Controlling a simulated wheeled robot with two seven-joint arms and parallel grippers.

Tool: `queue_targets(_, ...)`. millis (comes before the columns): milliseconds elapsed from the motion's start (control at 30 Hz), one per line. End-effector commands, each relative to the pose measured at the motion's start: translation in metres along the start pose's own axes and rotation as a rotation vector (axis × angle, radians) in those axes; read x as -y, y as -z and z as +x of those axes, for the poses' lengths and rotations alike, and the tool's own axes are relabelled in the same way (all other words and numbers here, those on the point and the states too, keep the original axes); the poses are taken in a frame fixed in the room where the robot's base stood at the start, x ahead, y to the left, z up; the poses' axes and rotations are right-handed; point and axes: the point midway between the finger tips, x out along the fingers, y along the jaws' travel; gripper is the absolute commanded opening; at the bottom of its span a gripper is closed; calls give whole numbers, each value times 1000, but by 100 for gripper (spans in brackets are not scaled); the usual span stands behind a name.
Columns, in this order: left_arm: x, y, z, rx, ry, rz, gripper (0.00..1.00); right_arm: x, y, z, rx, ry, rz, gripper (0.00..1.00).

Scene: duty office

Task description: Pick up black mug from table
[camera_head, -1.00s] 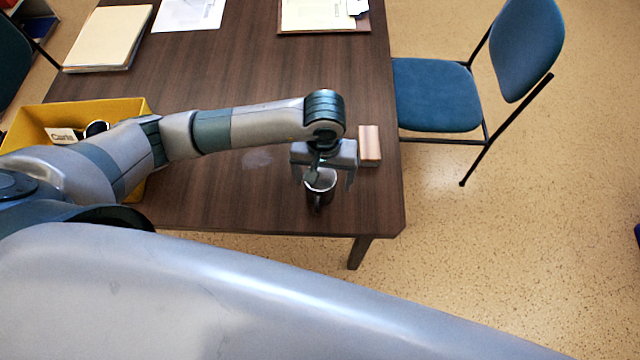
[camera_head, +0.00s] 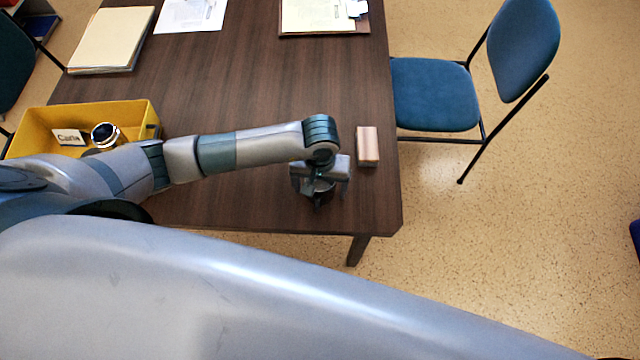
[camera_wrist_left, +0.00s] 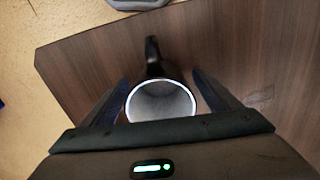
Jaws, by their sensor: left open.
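The black mug (camera_head: 318,198) stands on the dark wooden table (camera_head: 250,60) near its front right corner. In the head view it is partly hidden under my left gripper (camera_head: 321,185). The left wrist view shows the mug (camera_wrist_left: 162,102) from above, with a light rim, a grey inside and its handle pointing up in the picture. My left gripper (camera_wrist_left: 161,98) is open, with one finger on each side of the mug. I cannot tell whether the fingers touch it. My right gripper is not in view.
A pinkish block (camera_head: 367,146) lies just right of my gripper. A yellow bin (camera_head: 135,106) with a jar (camera_head: 106,136) and a name card (camera_head: 68,137) stands at the left. Folders and papers lie at the back. A blue chair (camera_head: 435,95) stands to the right.

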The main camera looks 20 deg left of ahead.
Motion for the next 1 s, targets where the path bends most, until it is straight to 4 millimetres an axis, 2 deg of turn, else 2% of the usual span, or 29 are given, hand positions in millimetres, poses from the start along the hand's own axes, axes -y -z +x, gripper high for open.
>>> queue_targets(500, 0, 0, 2, -1, 0, 1, 82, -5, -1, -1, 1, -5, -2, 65)
queue_targets(700, 0, 0, 2, -1, 0, 0, 35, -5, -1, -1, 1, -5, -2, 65)
queue_targets(733, 0, 0, 2, -1, 0, 0, 29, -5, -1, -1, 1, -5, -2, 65)
queue_targets(1000, 0, 1, 2, -2, -1, 1, 30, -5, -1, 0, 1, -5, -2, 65)
